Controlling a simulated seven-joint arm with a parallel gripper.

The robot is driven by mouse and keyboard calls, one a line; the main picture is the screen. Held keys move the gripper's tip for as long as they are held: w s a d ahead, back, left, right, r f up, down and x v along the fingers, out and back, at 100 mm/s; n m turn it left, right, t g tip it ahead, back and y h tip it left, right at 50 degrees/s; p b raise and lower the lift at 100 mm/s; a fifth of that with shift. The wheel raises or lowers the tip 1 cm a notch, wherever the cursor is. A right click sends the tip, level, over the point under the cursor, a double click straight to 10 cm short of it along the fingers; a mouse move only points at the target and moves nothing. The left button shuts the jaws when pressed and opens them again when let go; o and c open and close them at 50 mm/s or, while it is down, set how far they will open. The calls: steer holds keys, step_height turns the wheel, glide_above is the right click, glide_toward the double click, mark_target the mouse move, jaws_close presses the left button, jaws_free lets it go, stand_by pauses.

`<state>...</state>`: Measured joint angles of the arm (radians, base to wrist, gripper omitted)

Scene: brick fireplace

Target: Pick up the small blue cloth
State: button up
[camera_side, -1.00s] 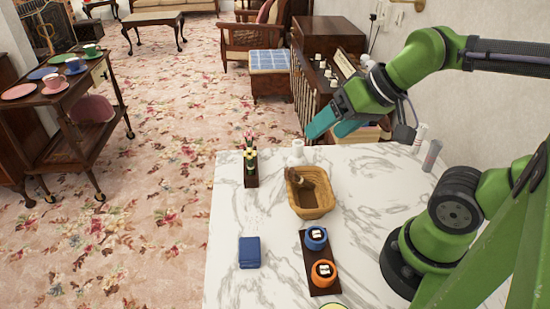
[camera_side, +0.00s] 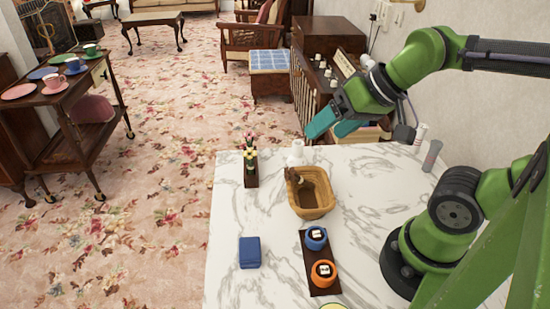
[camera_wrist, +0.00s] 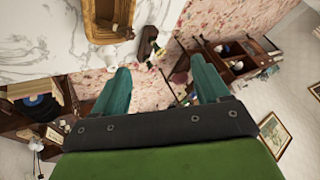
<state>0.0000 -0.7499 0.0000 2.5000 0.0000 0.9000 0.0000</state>
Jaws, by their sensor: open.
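The small blue cloth (camera_side: 250,252) lies folded on the white marble table (camera_side: 225,215), near its left edge in the side view. I do not see it in the wrist view. My gripper (camera_side: 322,125) is held above the table's far edge, well away from the cloth. Its two teal fingers, also in the wrist view (camera_wrist: 162,88), are apart with nothing between them.
A wicker basket (camera_side: 325,208) stands mid-table. In front of it, a dark tray (camera_side: 320,286) holds a blue and an orange cup. A dark flower holder (camera_side: 251,178) and a white vase (camera_side: 298,150) stand at the back. The marble around the cloth is clear.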

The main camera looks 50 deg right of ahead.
steer(key=shift+o, duration=0.4)
steer(key=m+g+h, duration=0.2)
steer(key=m+g, duration=0.3)
steer(key=g, duration=0.2)
glide_above(249, 248)
step_height(249, 248, down, 8)
step_height(249, 248, down, 16)
steer(key=shift+f, duration=0.1)
steer(key=c, duration=1)
step_height(249, 248, up, 10)
steer(key=shift+r, duration=0.1)
